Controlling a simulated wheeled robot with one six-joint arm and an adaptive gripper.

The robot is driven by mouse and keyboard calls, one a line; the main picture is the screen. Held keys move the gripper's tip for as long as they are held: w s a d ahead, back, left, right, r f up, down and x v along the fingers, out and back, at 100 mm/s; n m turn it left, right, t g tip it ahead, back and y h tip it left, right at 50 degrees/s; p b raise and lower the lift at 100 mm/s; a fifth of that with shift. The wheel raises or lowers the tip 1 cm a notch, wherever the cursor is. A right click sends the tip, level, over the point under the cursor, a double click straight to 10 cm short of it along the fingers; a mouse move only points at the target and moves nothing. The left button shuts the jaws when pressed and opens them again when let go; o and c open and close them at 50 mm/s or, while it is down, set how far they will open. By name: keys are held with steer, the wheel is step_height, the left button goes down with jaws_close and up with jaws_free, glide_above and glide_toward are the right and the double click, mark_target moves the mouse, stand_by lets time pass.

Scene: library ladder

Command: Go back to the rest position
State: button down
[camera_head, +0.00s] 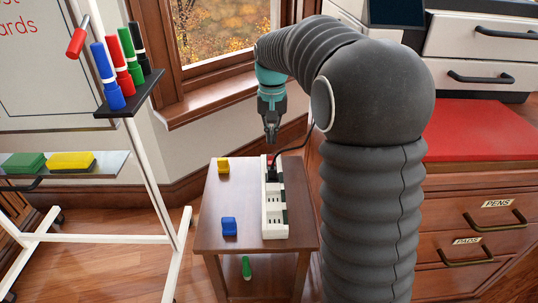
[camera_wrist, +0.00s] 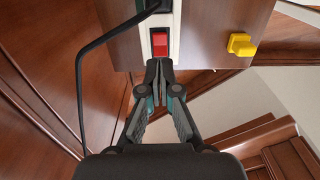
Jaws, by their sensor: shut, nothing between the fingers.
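My gripper (camera_head: 271,141) hangs fingers down above the far end of the small wooden table. In the wrist view my gripper (camera_wrist: 158,66) is shut with its fingertips together and nothing between them. The fingertips appear just beside the red switch (camera_wrist: 160,44) of the white power strip (camera_wrist: 161,22); I cannot tell whether they touch it. In the head view the power strip (camera_head: 274,218) lies lengthwise on the table, with a black plug and cord at its far end.
The small table (camera_head: 243,197) also holds a yellow block (camera_head: 223,166) and a blue block (camera_head: 229,226). A green object (camera_head: 246,267) lies on its lower shelf. A whiteboard stand with markers (camera_head: 114,78) is at left; a drawer cabinet (camera_head: 470,222) is at right. A black cord (camera_wrist: 80,75) loops near my gripper.

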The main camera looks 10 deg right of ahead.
steer(key=shift+w, duration=0.3)
steer(key=s+f, duration=0.1)
steer(key=f, duration=0.2)
steer(key=shift+s+n, duration=0.4)
steer(key=shift+s+f, duration=0.15)
steer(key=shift+s, duration=0.85)
steer(key=s+r+t+p, duration=0.1)
steer(key=s+r+t, duration=0.1)
steer(key=s, duration=1.1)
steer(key=s+r+n+t+p, duration=0.1)
steer(key=s+r+t, duration=0.2)
steer(key=s, duration=1)
steer(key=shift+s+r+t, duration=0.15)
steer(key=shift+r+t, duration=0.15)
steer(key=shift+r, duration=0.45)
